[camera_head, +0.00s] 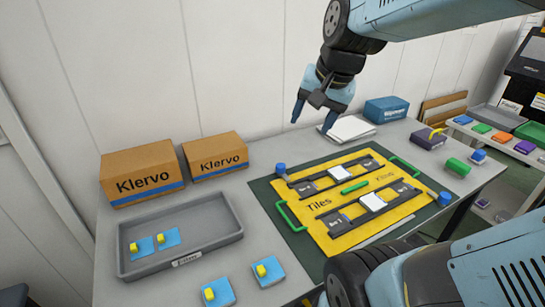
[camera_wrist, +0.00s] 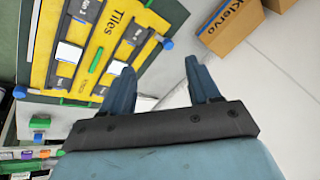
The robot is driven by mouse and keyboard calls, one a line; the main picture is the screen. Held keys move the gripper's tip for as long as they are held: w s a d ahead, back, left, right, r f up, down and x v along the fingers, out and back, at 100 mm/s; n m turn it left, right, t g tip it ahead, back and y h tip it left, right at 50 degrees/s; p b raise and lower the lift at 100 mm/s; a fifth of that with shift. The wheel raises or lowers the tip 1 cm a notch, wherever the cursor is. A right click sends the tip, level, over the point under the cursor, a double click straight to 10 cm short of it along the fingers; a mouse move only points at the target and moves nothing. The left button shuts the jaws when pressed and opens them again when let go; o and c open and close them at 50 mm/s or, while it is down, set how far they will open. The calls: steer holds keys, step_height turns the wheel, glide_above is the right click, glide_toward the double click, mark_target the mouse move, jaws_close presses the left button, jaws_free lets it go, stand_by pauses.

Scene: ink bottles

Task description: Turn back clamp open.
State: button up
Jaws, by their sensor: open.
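A yellow board marked Tiles (camera_head: 318,207) lies on a dark green mat (camera_head: 262,190). It carries two black rails with white blocks, a green bar (camera_head: 355,187) in the middle and green handles at its left (camera_head: 290,216) and right (camera_head: 405,167) ends. A blue-topped knob (camera_head: 281,170) stands at its back left corner and another (camera_head: 444,198) at its front right. I cannot tell their turn angle.
Two Klervo boxes (camera_head: 141,172) (camera_head: 216,156) stand at the back left. A grey tray (camera_head: 180,240) holds blue cards with yellow blocks; two more lie in front. White sheets (camera_head: 348,129) and a blue box (camera_head: 386,109) are at the back right. A side shelf holds coloured items.

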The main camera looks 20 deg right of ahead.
steer(key=w+d+f+m+g+y, duration=0.1)
steer(key=w+d+f+m+y, duration=0.1)
steer(key=w+f+m, duration=0.6)
steer(key=m, duration=1.1)
glide_toward(281, 165)
steer(key=shift+g+y, duration=0.3)
steer(key=shift+g, duration=0.1)
steer(key=x, duration=0.8)
steer(key=shift+w+d+f, duration=0.2)
steer(key=shift+w+f, duration=0.2)
